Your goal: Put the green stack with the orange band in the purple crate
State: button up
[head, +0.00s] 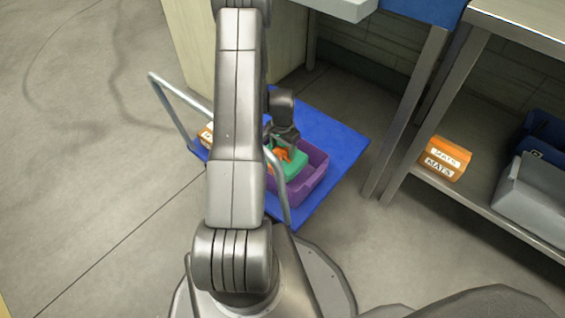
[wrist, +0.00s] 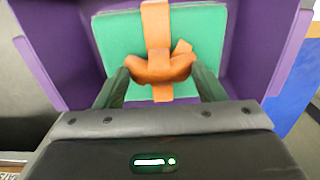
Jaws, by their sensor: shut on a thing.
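The green stack (wrist: 198,30) with its orange band (wrist: 155,25) lies within the walls of the purple crate (wrist: 262,50) in the wrist view. My gripper (wrist: 162,75) is shut on the orange band, gathered between its two fingers. In the head view the green stack (head: 297,164) shows inside the purple crate (head: 312,181), with my gripper (head: 283,150) above it. My arm hides the crate's left part. I cannot tell whether the stack rests on the crate floor.
The crate stands on a blue platform (head: 338,150) with a grey tube handle (head: 175,125). An orange-and-white item (head: 206,134) lies left of my arm. A shelf at right holds an orange MATS pack (head: 442,160) and a grey bin (head: 530,198). Table legs (head: 415,110) stand close to the platform.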

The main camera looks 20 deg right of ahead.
aim_at(283, 157)
jog(key=shift+f+b, duration=0.8)
jog(key=shift+f, duration=2)
jog(key=shift+f, duration=0.1)
jog(key=o, duration=1.8)
notch_tip(283, 157, up, 12)
jog(key=p, duration=0.4)
